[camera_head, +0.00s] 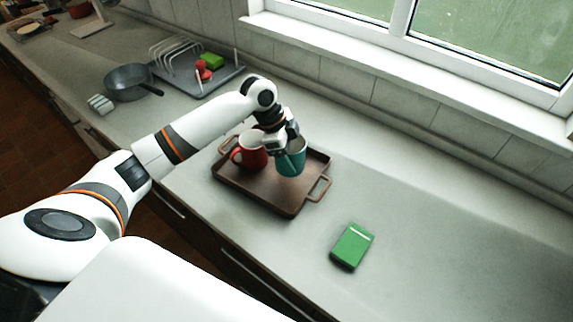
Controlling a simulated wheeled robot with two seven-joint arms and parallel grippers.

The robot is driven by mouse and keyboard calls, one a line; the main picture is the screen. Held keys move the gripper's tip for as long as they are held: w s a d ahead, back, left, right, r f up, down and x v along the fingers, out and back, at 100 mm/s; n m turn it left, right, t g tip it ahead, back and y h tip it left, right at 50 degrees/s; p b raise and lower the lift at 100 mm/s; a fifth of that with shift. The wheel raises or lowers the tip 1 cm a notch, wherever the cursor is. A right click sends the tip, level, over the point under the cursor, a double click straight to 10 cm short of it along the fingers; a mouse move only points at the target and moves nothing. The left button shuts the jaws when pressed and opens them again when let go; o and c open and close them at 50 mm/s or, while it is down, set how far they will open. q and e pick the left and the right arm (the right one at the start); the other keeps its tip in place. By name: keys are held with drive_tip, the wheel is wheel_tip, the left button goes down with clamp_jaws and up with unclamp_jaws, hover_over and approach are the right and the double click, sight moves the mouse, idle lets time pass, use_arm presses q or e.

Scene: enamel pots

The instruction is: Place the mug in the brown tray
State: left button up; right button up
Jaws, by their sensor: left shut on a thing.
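The brown tray (259,190) lies on the counter in the middle of the head view, with a looped handle at each end. A red mug (247,155) stands in its left part. My left gripper (285,146) is shut on a teal mug (291,162) over the right part of the tray. The teal mug looks upright; I cannot tell whether its base touches the tray. The gripper and wrist hide part of both mugs. My right gripper is not in view.
A green box (352,246) lies on the counter right of the tray. A dark pan (128,83) and a grey dish rack (196,79) with red and green items stand further left. A window sill (400,72) runs behind.

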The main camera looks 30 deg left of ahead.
use_arm(q)
wheel_tip(320, 180, down, 5)
drive_tip(key=shift+d+r+p, duration=0.1)
drive_tip(key=shift+r+p, duration=0.1)
drive_tip(key=shift+p, duration=0.2)
drive_tip(key=shift+f, duration=0.3)
drive_tip(key=o, duration=1.2)
drive_tip(key=shift+f, duration=0.15)
drive_tip(key=shift+c, duration=0.2)
drive_tip(key=shift+r, duration=0.3)
drive_tip(key=b+v, duration=0.1)
drive_tip(key=v, duration=1)
drive_tip(key=shift+r+b, duration=0.35)
drive_tip(key=shift+b, duration=0.05)
